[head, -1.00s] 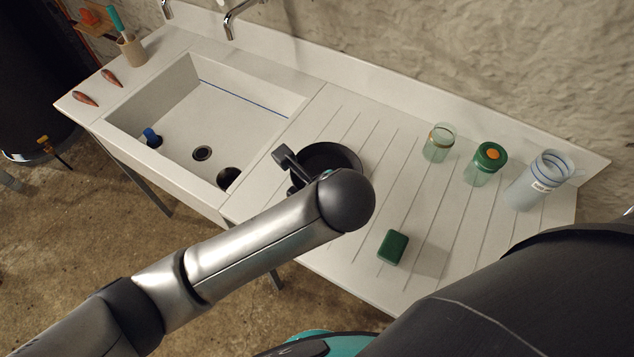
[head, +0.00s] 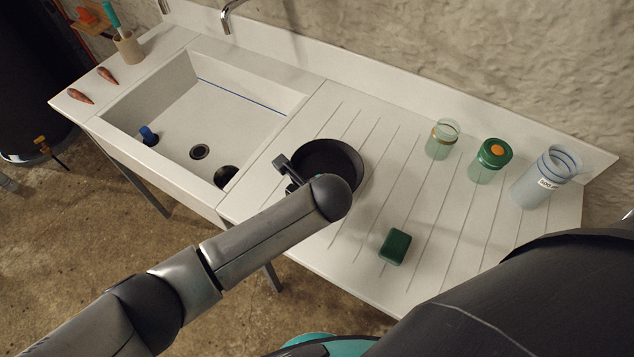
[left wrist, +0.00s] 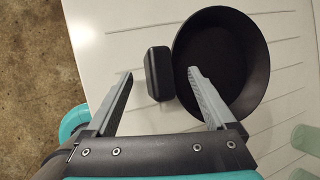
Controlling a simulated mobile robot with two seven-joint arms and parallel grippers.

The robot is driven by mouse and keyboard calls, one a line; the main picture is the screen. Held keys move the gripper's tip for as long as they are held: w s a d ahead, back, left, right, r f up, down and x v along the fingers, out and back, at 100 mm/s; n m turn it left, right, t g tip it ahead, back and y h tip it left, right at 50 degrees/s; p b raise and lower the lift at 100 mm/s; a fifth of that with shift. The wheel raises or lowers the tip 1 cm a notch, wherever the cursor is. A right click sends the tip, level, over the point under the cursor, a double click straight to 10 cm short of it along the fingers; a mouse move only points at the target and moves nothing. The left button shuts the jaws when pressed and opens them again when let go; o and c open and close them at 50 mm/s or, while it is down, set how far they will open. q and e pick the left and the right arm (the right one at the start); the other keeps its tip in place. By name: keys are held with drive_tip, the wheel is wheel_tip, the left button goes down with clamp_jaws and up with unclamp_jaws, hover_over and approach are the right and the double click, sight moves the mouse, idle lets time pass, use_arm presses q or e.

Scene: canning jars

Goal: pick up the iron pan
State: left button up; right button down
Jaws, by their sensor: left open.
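The black iron pan (head: 338,158) sits on the ridged drainboard just right of the sink. My left arm crosses in front of its near side and hides part of it. In the left wrist view the round pan bowl (left wrist: 222,55) is at upper right. A dark upright block, seemingly its handle (left wrist: 158,85), stands beside the bowl's rim. My left gripper (left wrist: 158,73) is open, with one finger on each side of the handle as seen from the wrist. The right finger overlaps the bowl in view; contact cannot be told. The left fingers are mostly hidden in the head view.
A green block (head: 395,246) lies near the drainboard's front edge. A clear jar (head: 442,140), a green-lidded jar (head: 489,160) and a measuring jug (head: 545,180) stand towards the wall. The sink (head: 160,95) is left of the pan.

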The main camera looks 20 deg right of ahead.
use_arm(q)
drive_tip(key=shift+x, duration=0.9)
drive_tip(key=shift+a, duration=0.1)
clamp_jaws()
drive_tip(key=shift+w+r, duration=0.15)
drive_tip(key=shift+r, duration=0.05)
